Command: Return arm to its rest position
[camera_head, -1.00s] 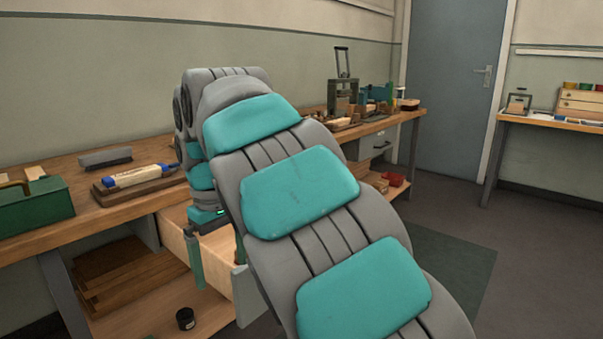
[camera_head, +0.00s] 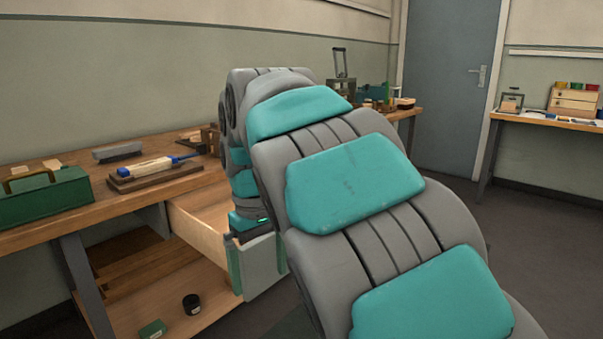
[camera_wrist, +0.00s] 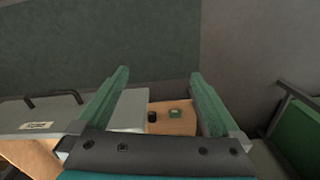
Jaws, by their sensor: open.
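My arm, with grey segments and teal pads, fills the middle and right of the head view, bent over the front of the workbench (camera_head: 95,215). My gripper hangs down at the open wooden drawer (camera_head: 197,232), by its grey front panel (camera_head: 265,270). One green finger shows beside the drawer; the other is mostly hidden. In the wrist view my gripper (camera_wrist: 158,76) has both green fingers wide apart with nothing between them. Past them lie floor and a wooden shelf (camera_wrist: 178,126) with a black jar (camera_wrist: 152,117) and a small green box (camera_wrist: 176,113).
On the bench are a green toolbox (camera_head: 45,196), a grey block (camera_head: 118,152) and a brush-like tool (camera_head: 150,167) on a wooden board (camera_head: 155,180). A second table (camera_head: 545,121) stands at the right by the door (camera_head: 450,90). The floor between is clear.

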